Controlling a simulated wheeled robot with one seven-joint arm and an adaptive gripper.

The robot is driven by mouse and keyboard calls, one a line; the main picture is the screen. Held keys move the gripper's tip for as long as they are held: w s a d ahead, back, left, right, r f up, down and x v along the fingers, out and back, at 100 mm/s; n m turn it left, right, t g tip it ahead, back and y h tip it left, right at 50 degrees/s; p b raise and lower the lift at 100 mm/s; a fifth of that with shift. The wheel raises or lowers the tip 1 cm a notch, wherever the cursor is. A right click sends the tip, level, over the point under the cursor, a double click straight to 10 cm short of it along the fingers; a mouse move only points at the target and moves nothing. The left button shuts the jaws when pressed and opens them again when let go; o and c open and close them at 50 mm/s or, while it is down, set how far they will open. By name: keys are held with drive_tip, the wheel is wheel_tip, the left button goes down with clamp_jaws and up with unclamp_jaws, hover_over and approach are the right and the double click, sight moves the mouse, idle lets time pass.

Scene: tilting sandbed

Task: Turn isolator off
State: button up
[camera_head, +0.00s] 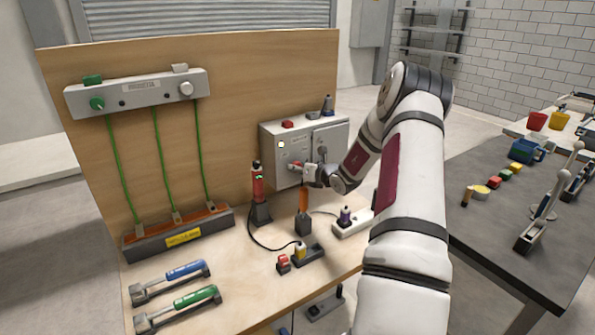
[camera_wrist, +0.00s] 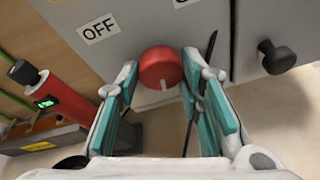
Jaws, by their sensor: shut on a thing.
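The isolator is a grey box (camera_head: 270,150) on the wooden backboard, with a red rotary knob on its front face. In the wrist view the red knob (camera_wrist: 160,66) sits between my fingertips, its white pointer mark toward the bottom of the picture. A white "OFF" label (camera_wrist: 98,29) is up and left of the knob there. My gripper (camera_wrist: 160,62) is shut on the knob, one teal-padded finger on each side. In the head view my gripper (camera_head: 306,173) is at the box front and covers part of it.
A red device with a green display (camera_head: 258,184) stands left of the box; it also shows in the wrist view (camera_wrist: 65,98). A black knob (camera_wrist: 277,56) protrudes to the right. A power strip (camera_head: 352,224) and cable lie on the bench below.

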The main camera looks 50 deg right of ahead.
drive_tip(key=o, duration=1.2)
drive_tip(key=shift+c, duration=0.2)
drive_tip(key=v, duration=1.2)
